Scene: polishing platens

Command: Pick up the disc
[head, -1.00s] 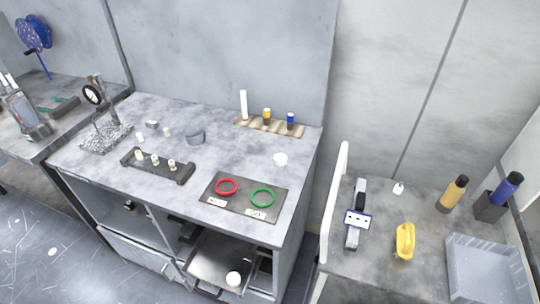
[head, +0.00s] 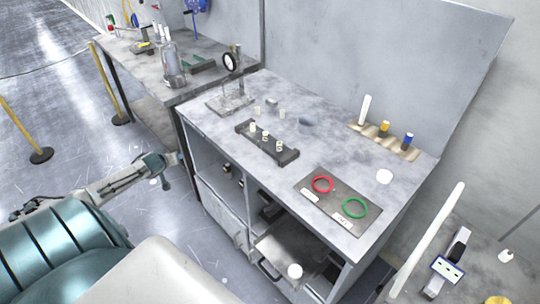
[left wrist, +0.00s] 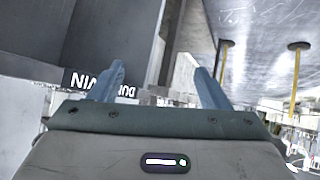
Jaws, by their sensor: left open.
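My left gripper (head: 172,168) is beside the bench's left end, over the floor and apart from everything. In the left wrist view its two fingers (left wrist: 160,84) stand apart with nothing between them. A white round piece (head: 384,176), perhaps the disc, lies on the bench top at the right, behind the ring mat. Another white round piece (head: 295,271) is at the open drawer (head: 280,250). I cannot tell which is the disc. Neither is clearly visible in the left wrist view. My right gripper is out of view.
A dark mat (head: 338,202) carries a red ring (head: 322,184) and a green ring (head: 355,207). A dark rack (head: 286,156) holds small pale pieces. The open drawer juts out in front.

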